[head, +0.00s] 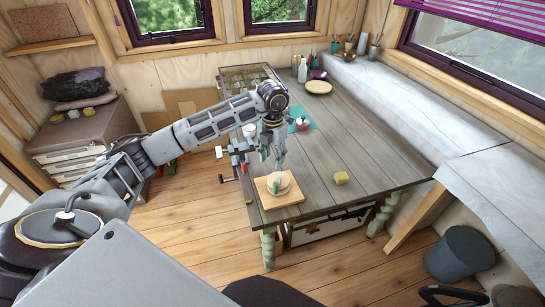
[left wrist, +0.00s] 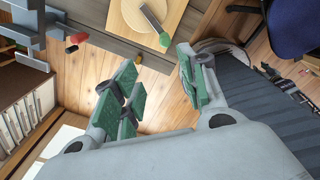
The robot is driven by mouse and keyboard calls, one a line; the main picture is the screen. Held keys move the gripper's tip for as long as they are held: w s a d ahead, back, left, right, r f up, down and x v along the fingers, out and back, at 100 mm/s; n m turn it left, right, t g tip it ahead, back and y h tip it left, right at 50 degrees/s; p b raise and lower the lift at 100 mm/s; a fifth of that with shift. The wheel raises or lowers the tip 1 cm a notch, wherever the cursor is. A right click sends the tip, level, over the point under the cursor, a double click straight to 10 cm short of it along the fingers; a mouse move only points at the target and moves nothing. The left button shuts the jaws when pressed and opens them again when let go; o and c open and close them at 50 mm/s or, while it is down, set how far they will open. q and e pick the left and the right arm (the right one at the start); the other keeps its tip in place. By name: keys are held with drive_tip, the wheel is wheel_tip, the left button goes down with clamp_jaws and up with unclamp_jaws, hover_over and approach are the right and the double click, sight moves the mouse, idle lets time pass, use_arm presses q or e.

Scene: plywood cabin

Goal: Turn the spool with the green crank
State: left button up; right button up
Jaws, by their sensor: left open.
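A pale round spool (head: 284,178) sits on a square wooden board (head: 268,201) at the near left corner of the table. Its green crank handle (head: 275,187) stands at the spool's near side. In the left wrist view the crank shows as a metal bar ending in a green grip (left wrist: 164,39), on the pale disc of the spool (left wrist: 134,12). My left gripper (head: 272,160) points down just above the spool, open and empty. In the left wrist view its green-padded fingers (left wrist: 158,62) are spread, with the green grip beyond the tips. My right gripper is not seen.
A yellow block (head: 342,178) lies right of the board. A clamp-like tool (head: 237,160) is at the table's left edge. The table's right side (head: 375,155) is clear.

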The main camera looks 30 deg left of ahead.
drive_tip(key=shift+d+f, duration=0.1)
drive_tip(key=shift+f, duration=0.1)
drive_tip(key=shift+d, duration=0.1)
